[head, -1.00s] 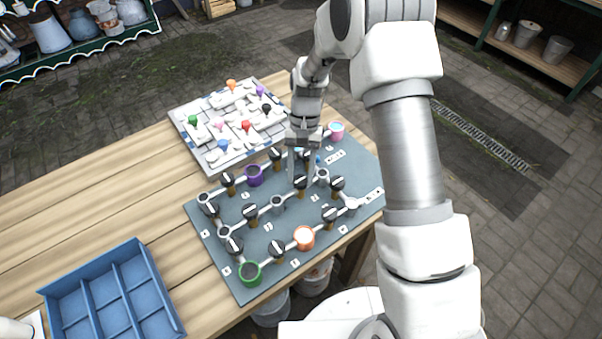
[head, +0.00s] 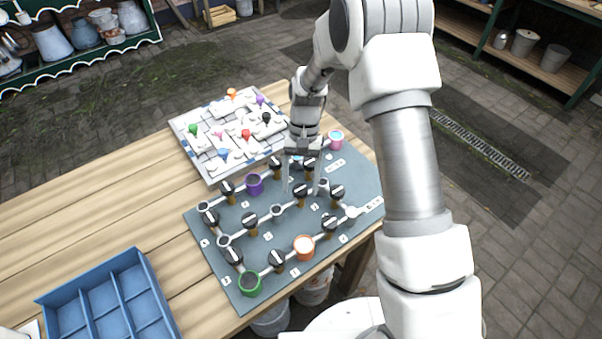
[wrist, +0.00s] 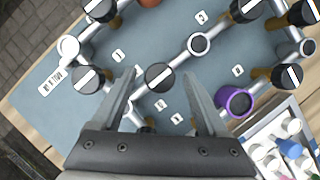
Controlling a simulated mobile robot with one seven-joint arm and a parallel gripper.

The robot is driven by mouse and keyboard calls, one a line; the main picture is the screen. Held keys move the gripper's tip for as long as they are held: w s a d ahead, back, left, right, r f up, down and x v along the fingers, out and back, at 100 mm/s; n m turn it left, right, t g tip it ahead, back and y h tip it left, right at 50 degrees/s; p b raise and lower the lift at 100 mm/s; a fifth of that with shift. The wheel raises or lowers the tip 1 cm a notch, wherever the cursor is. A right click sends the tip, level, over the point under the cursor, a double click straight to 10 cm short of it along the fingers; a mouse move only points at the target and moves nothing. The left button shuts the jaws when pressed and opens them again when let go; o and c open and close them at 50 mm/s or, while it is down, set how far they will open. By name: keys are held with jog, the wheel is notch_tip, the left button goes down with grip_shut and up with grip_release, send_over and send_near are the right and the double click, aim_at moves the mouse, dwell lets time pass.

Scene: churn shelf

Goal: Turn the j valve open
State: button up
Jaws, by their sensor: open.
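My gripper (head: 301,191) is open and empty above the grey valve board. Its fingers straddle one black valve knob (head: 300,191) with a white stripe. In the wrist view this knob (wrist: 159,77) sits between the fingertips (wrist: 160,72), with a gap on each side; its stripe runs diagonally. I cannot tell whether the fingertips are down at knob height. Small letter cards (wrist: 161,104) lie on the board near it, too small to read surely, so I cannot confirm which knob is j.
The board (head: 215,262) carries several other black knobs, pipes, a purple cup (head: 254,184), an orange cup (head: 304,247), a green cup (head: 250,284) and a pink cup (head: 336,140). A white puzzle board (head: 185,140) lies behind; a blue divided tray (head: 140,262) is front left.

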jog(key=v, duration=1.7)
jog(key=shift+r, duration=0.25)
jog(key=s+d+r+t, duration=0.5)
jog(key=s+d+r, duration=0.1)
jog(key=s+r, duration=0.6)
jog(key=s+d+n+t, duration=0.1)
jog(key=s+d+t, duration=0.1)
jog(key=s, duration=0.5)
jog(key=s+d+n+t, duration=0.1)
jog(key=s+d+t, duration=0.2)
jog(key=s, duration=0.4)
jog(key=shift+h, duration=0.4)
